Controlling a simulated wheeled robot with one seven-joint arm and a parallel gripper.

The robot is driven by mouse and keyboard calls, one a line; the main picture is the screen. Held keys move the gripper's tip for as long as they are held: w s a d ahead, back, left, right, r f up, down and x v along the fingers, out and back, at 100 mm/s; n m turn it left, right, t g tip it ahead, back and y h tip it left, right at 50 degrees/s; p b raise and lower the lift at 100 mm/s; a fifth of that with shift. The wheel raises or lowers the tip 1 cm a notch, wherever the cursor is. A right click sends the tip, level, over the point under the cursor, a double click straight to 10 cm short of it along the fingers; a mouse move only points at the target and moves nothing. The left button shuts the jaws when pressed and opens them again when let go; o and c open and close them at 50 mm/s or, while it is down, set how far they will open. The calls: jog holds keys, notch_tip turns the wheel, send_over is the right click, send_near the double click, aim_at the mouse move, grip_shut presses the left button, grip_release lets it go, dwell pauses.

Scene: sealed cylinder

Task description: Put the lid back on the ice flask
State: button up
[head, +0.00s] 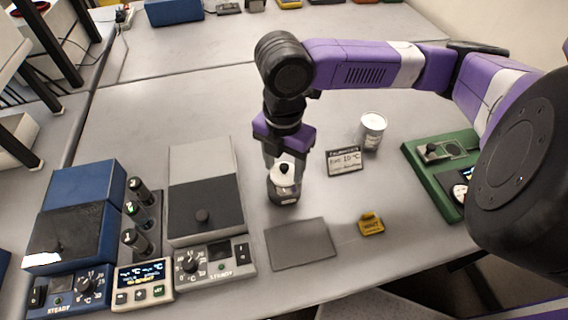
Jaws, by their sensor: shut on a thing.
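The ice flask (284,194) is a short dark round vessel on the grey table, near the middle of the head view. A pale lid (285,178) with a black knob (284,168) shows at its top. My gripper (285,167) points down from above, with one finger on each side of the lid, and is shut on the lid. The lid is at or just above the flask's mouth; I cannot tell whether it is fully seated. The fingertips are small and partly blend with the lid's edge.
A grey block device (208,188) and a blue one (75,210) stand left, with numbered vials (138,215) between them. A pale can (372,130), a sign card (344,162) and a green device (440,165) are right. A grey mat (300,245) and yellow tag (371,225) lie in front.

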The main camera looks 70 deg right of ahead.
dwell(0.4)
jog(key=o, duration=1.8)
jog(key=shift+r+p, duration=2.8)
jog(key=shift+r, duration=0.7)
grip_shut()
